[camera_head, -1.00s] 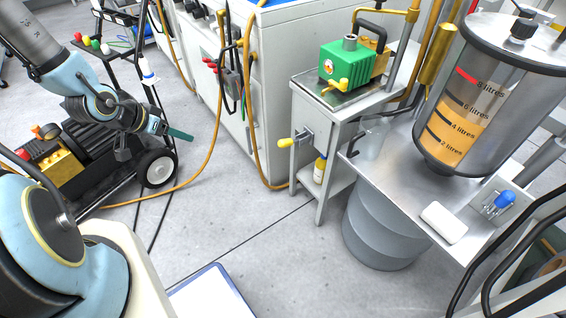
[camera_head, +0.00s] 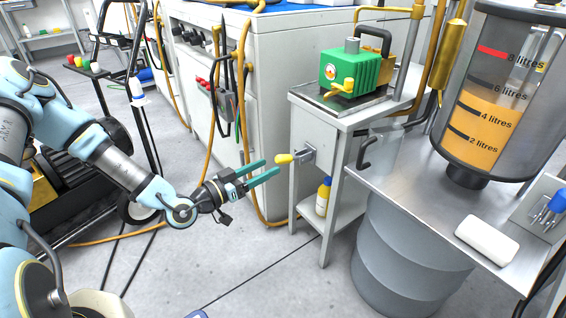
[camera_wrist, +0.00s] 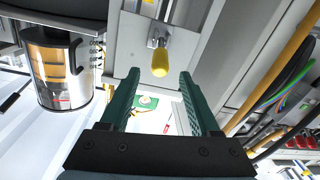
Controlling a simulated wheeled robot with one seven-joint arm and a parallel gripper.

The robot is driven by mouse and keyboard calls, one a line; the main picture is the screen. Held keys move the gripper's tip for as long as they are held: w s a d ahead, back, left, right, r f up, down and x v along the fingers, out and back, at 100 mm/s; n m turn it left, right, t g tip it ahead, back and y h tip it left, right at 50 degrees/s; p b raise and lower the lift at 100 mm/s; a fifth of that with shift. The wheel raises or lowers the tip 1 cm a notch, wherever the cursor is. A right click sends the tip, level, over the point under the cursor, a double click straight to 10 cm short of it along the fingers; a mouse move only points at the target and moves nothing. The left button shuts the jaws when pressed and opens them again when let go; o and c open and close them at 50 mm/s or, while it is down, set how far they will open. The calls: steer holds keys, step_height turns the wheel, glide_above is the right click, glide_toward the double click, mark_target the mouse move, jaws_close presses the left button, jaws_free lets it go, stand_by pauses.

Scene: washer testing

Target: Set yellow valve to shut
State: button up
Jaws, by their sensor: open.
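The yellow valve handle (camera_head: 285,159) sticks out from a metal mount on the side of the grey stand, pointing left toward my gripper. In the wrist view the yellow handle (camera_wrist: 160,63) lies ahead of and between the two green fingers, near the line of their tips. My gripper (camera_head: 272,168) is open and empty, its fingers pointing right at the handle with a small gap visible in the head view. The wrist view also shows my gripper (camera_wrist: 158,88) with its fingers spread wide. I cannot tell the exact depth between tips and handle.
A green pump (camera_head: 350,68) with another yellow handle sits on the stand (camera_head: 318,108). A yellow bottle (camera_head: 323,197) stands on its lower shelf. A tank with orange liquid (camera_head: 490,110) is at right. A white cabinet with hoses (camera_head: 285,60) is behind. Floor below my gripper is clear.

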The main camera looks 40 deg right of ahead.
mark_target(283, 160)
steer(key=d, duration=0.6)
steer(key=shift+d+b, duration=0.3)
steer(key=shift+d, duration=0.05)
jaws_close()
stand_by(1.1)
